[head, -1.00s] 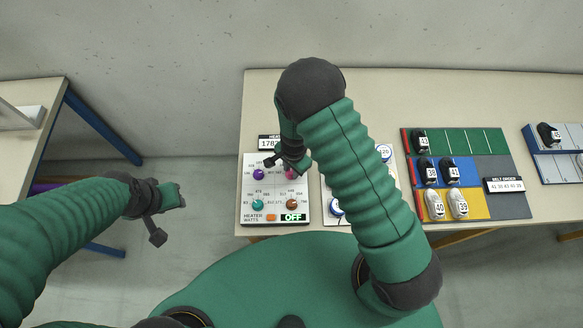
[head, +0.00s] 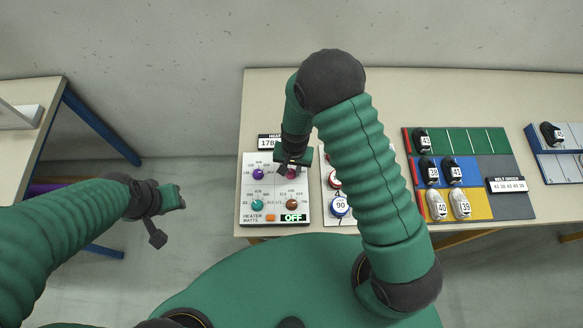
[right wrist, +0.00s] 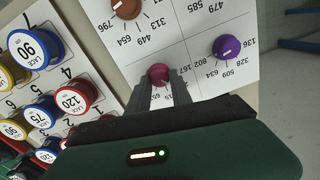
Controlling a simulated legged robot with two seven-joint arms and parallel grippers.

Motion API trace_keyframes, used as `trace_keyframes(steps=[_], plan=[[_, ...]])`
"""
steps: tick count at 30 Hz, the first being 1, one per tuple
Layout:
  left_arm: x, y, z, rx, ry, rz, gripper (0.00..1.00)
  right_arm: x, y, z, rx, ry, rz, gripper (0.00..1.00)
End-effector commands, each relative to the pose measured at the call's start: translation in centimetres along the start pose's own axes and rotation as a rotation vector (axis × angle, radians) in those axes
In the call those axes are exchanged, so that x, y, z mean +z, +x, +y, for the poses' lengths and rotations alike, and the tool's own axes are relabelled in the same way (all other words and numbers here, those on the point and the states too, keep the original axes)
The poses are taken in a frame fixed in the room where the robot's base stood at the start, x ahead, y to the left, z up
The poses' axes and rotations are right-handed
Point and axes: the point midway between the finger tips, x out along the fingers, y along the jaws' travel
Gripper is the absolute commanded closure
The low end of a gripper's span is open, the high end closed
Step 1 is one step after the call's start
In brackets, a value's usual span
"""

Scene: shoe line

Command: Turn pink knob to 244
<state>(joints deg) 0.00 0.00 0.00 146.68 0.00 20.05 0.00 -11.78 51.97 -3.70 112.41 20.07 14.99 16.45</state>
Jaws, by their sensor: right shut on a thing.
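The pink knob (right wrist: 158,74) sits on the white heater panel (head: 247,211), between the fingers of my right gripper (right wrist: 164,82) in the right wrist view. My right gripper is shut on it. In the head view the right gripper (head: 289,170) covers most of the pink knob. The panel also has a purple knob (head: 257,174), a teal knob (head: 257,204) and a brown knob (head: 293,201). The numbers around the pink knob are partly hidden, and I cannot read its pointer.
A lace board (head: 330,215) with labelled round spools stands just right of the panel, partly behind my right arm. A coloured shoe board (head: 490,150) with several numbered shoes lies further right. A second table (head: 25,155) stands at the left.

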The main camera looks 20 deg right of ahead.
Motion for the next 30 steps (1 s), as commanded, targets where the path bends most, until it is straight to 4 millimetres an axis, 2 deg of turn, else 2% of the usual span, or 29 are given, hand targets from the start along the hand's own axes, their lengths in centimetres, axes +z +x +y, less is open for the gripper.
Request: trace_keyframes(steps=[9,21,22,26,30], plan=[[0.03,0.14,0.0,0.0,0.0,0.0,0.64,-0.36,-0.25,-0.23,-0.005,-0.086,0.005,1.0],[0.03,0.13,0.0,0.0,0.0,0.0,0.64,-0.4,-0.29,-0.25,-0.005,-0.092,0.006,1.0],[0.03,0.13,0.0,0.0,0.0,0.0,0.64,-0.4,-0.3,-0.25,-0.006,-0.092,0.006,0.72],[0.03,0.14,0.0,0.0,0.0,0.0,0.64,-0.32,-0.23,-0.2,-0.004,-0.092,0.004,0.54],[0.04,0.16,0.0,0.0,0.0,0.0,0.64,-0.23,-0.13,-0.15,-0.003,-0.092,0.001,0.52]])
